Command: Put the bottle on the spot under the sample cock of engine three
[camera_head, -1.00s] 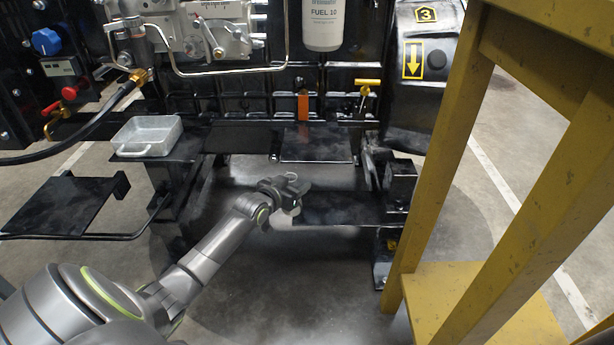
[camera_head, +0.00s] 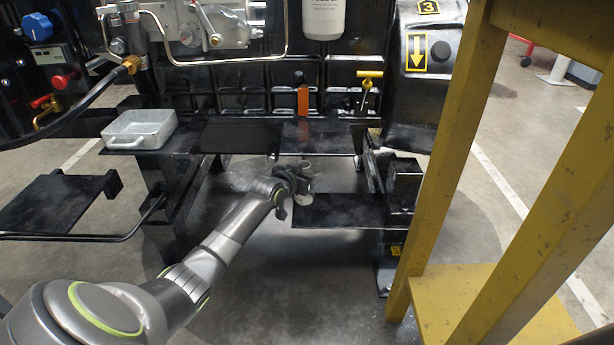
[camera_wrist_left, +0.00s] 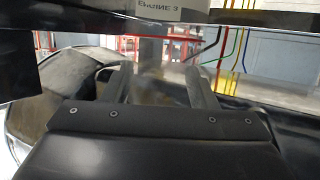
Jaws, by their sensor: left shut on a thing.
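My left gripper (camera_head: 294,183) is shut on the bottle (camera_head: 304,200). The bottle is pale and mostly hidden by the gripper; a bit shows below the fingers, near the left end of a low black plate (camera_head: 345,210). I cannot tell whether it touches the plate. In the left wrist view the two fingers (camera_wrist_left: 160,85) stand apart, with a faint clear shape between them. A yellow-handled cock (camera_head: 368,80) sits on the engine (camera_head: 230,95), up and right of the gripper. A yellow 3 label (camera_head: 428,7) marks the engine. My right gripper is not in view. I cannot make out the spot.
A grey metal tray (camera_head: 141,130) stands on a black shelf at left. A yellow stand (camera_head: 436,165) blocks the right side. The floor in front is clear.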

